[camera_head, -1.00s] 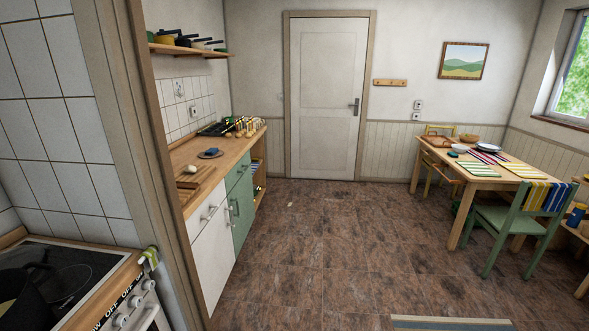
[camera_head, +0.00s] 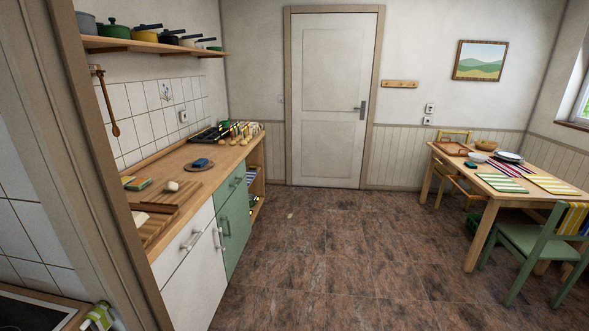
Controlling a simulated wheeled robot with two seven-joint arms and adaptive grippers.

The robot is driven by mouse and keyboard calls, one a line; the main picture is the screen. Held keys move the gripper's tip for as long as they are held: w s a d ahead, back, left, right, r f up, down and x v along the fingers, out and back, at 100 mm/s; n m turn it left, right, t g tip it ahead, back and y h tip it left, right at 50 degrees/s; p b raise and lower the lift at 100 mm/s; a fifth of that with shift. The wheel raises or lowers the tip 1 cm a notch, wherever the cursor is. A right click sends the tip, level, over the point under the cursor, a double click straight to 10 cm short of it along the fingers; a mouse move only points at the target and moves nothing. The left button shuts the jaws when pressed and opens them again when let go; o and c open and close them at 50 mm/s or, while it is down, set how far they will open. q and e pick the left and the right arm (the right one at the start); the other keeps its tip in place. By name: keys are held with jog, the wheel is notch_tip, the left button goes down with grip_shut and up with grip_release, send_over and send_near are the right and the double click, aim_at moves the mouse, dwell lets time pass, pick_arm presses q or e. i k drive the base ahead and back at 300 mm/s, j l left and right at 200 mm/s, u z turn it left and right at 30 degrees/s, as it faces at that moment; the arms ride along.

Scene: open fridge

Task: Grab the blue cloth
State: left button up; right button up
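A striped cloth (camera_head: 574,218) with yellow and blue hangs over the back of the green chair (camera_head: 535,243) at the right, cut by the picture's edge. Neither of my grippers is in view.
A door frame and tiled wall (camera_head: 22,200) stand close at the left, beside a stove top (camera_head: 30,311). A cutting board (camera_head: 153,216) lies on the counter's near end. The dining table (camera_head: 490,205) is at the right.

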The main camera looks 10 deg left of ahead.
aim_at(200, 163)
jog(key=i, duration=1.55)
jog(key=i+u, duration=0.45)
jog(key=i, duration=0.35)
jog(key=i+u, duration=0.35)
jog(key=i+l+u, duration=0.1)
jog(key=i+u, duration=0.2)
jog(key=i, duration=0.3)
jog(key=u, duration=0.15)
